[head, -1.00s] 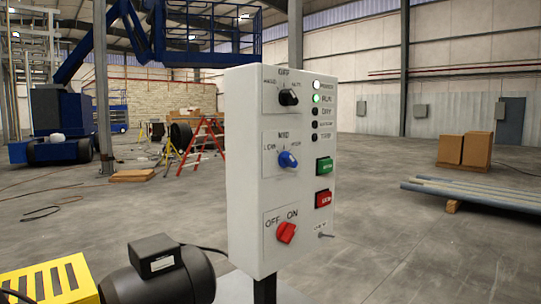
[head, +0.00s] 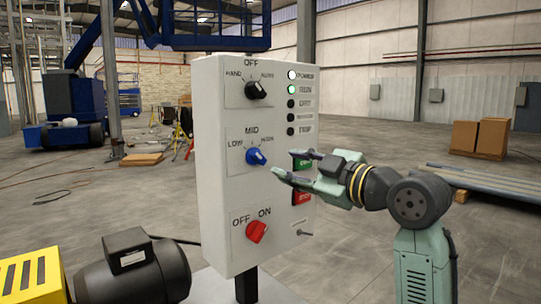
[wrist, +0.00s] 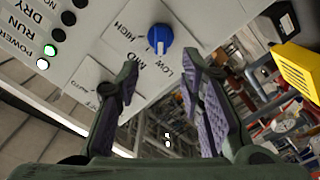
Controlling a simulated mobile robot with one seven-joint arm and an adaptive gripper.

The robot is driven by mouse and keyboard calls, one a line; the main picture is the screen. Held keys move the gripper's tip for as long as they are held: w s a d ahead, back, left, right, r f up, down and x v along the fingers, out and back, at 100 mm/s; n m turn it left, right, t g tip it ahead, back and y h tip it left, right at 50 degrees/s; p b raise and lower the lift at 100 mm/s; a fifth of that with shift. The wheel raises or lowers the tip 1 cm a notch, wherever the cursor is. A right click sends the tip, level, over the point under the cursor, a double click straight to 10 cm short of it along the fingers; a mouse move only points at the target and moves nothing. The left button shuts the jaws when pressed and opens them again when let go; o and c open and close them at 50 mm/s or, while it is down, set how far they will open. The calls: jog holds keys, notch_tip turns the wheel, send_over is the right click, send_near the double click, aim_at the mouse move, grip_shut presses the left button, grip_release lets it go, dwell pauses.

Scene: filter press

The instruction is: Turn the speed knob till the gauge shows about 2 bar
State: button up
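My gripper (head: 284,163) is open and empty, just right of the knob in the head view. In the wrist view the knob lies beyond the two spread fingertips (wrist: 160,66), apart from them. A small round white face (wrist: 285,126) may be the gauge; no reading is legible.
The box also carries a black selector (head: 256,90), a red OFF/ON switch (head: 257,231), and green and red buttons partly behind my gripper. The POWER and RUN lamps (head: 292,90) are lit. A black motor (head: 132,266) and yellow guard (head: 32,276) stand lower left.

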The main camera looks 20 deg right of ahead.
aim_at(260, 157)
jog(key=p+x, duration=0.3)
jog(key=x, duration=0.6)
jog(key=shift+w+a, duration=0.2)
jog(key=shift+w, duration=0.15)
jog(key=shift+c, duration=0.6)
grip_shut()
